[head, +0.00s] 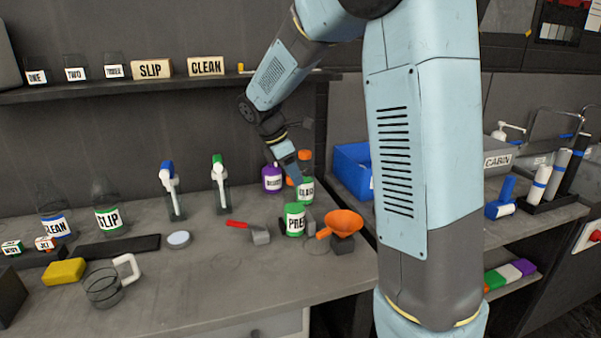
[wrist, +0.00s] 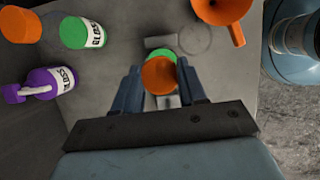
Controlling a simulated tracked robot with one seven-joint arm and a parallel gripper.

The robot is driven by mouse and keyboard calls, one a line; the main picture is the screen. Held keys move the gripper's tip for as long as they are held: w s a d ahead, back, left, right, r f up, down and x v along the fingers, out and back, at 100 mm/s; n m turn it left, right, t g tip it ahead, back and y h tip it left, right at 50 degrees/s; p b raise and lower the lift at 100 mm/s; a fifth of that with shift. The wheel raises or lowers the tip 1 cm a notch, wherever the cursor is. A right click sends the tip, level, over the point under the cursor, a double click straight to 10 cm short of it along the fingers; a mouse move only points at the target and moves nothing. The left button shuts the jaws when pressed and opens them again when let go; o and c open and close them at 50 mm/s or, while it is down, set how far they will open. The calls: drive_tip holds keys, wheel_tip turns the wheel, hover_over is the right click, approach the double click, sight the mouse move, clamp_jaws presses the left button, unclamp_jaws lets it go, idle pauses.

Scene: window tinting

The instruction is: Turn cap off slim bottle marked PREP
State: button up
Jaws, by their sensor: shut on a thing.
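The slim green bottle marked PREP (head: 294,220), its label partly cut off by the view, stands upright on the bench, left of the orange funnel. My gripper (head: 292,183) is pointed down over it, fingers shut on an orange cap (wrist: 158,76). In the head view, the cap shows as a sliver of orange beside the fingertips, with a small gap down to the bottle, so it looks apart from it. In the wrist view, the cap hides most of the green bottle (wrist: 164,52) beneath. The fingers partly hide the cap in the head view.
The orange funnel (head: 340,224) is at the right, a red-handled scraper (head: 250,231) at the left. Spray bottles (head: 172,192) stand further left.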

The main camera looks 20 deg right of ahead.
drive_tip(key=n+t, duration=0.1)
drive_tip(key=n, duration=0.4)
drive_tip(key=n+t+y, duration=0.1)
drive_tip(key=n, duration=0.1)
drive_tip(key=shift+t, duration=0.3)
drive_tip(key=n+y, duration=0.1)
drive_tip(key=n, duration=0.2)
drive_tip(key=n+t+y, duration=0.1)
drive_tip(key=n, duration=0.2)
drive_tip(key=shift+n, duration=0.4)
drive_tip(key=shift+c, duration=0.2)
drive_tip(key=o, duration=1.2)
drive_tip(key=shift+c, duration=0.2)
